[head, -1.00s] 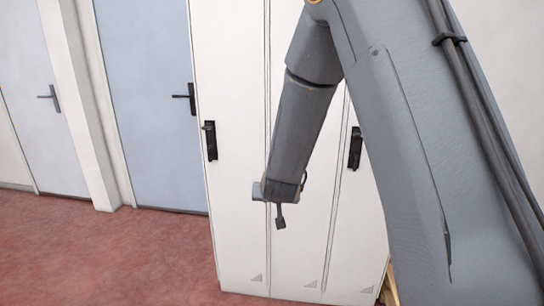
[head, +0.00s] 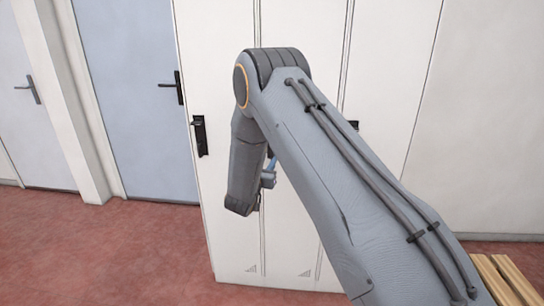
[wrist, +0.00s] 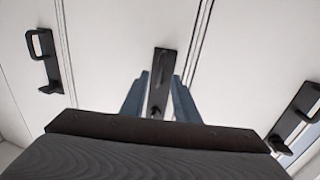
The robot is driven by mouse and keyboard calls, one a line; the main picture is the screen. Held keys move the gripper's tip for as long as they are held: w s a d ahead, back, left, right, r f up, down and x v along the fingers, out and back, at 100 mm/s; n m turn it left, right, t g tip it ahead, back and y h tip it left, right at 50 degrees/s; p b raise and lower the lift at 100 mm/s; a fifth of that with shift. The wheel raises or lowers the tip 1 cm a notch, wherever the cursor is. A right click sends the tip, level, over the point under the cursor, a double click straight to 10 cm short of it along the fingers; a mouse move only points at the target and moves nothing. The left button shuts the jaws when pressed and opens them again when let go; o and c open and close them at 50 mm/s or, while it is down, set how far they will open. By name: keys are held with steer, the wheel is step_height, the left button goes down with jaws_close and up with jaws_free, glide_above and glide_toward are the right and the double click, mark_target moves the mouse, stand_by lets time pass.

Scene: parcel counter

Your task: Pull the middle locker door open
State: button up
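The middle locker door (head: 290,235) is a white panel between two narrow seams and looks closed. It also fills the middle of the wrist view (wrist: 112,35). Its black handle (wrist: 159,68) is upright in the wrist view; in the head view my arm hides it. My gripper (wrist: 161,76) points at this handle. Its two blue-grey fingers stand apart, one on each side of the handle in the picture. I cannot tell whether they touch it or how deep they reach. In the head view my gripper (head: 271,168) is mostly covered by my arm.
The left locker door's black handle (head: 199,135) stands close by. The right door's handle (wrist: 296,117) shows in the wrist view. A blue door (head: 135,95) is to the left. A slatted wooden bench (head: 505,280) is at lower right. Red floor is clear at left.

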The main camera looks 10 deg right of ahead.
mark_target(272, 155)
steer(key=shift+p+x, duration=0.3)
steer(key=shift+x, duration=1.4)
jaws_close()
steer(key=shift+d, duration=0.15)
